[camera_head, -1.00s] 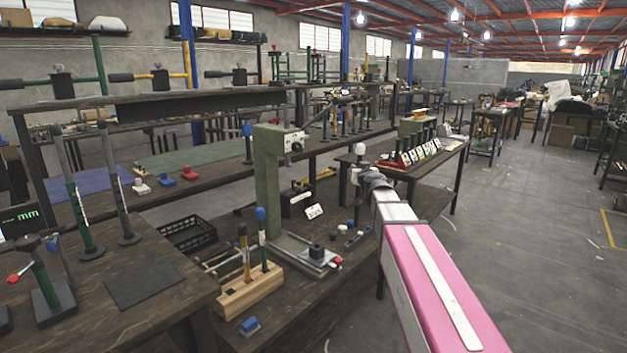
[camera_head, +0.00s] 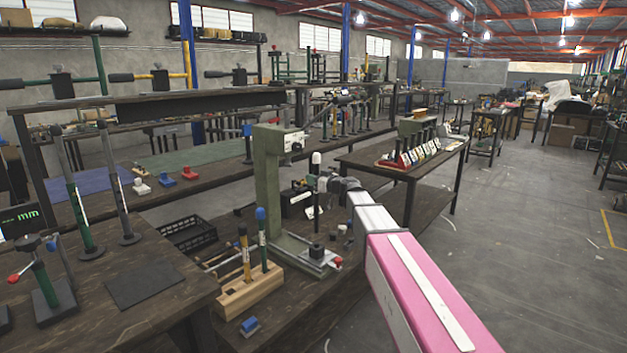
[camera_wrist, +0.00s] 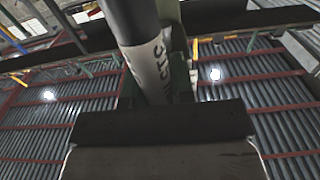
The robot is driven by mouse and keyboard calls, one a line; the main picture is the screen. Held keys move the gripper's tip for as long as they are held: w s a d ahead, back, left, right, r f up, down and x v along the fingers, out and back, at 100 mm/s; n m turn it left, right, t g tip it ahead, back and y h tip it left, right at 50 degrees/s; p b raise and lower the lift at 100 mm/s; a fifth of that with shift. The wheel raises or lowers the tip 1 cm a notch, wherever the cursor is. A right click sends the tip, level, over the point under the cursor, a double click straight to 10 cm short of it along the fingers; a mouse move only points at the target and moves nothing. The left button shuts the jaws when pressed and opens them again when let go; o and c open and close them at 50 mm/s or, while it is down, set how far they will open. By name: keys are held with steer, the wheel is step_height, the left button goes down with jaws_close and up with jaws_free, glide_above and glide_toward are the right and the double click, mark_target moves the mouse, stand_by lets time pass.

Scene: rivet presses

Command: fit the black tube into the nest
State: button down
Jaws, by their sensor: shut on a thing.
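My gripper (camera_head: 322,184) is shut on the black tube, which has a pale top end (camera_head: 316,158) and stands about upright. The wrist view shows the tube (camera_wrist: 132,18) dark with a white lettered band, between the two fingers (camera_wrist: 158,88). The nest (camera_head: 317,252) is a small dark round piece on the base plate of the green-grey press (camera_head: 268,190). The tube's lower part lines up above the nest in the head view. I cannot tell whether its lower end touches or enters the nest.
A red knob (camera_head: 338,261) is at the base plate's right end. A black crate (camera_head: 187,233) is behind left.

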steer(key=shift+s+d, duration=0.1)
steer(key=shift+f, duration=2.85)
step_height(320, 180, down, 6)
stand_by(2.3)
steer(key=c, duration=0.9)
jaws_free()
steer(key=v, duration=1)
steer(key=shift+s+d, duration=0.25)
steer(key=shift+d, duration=0.05)
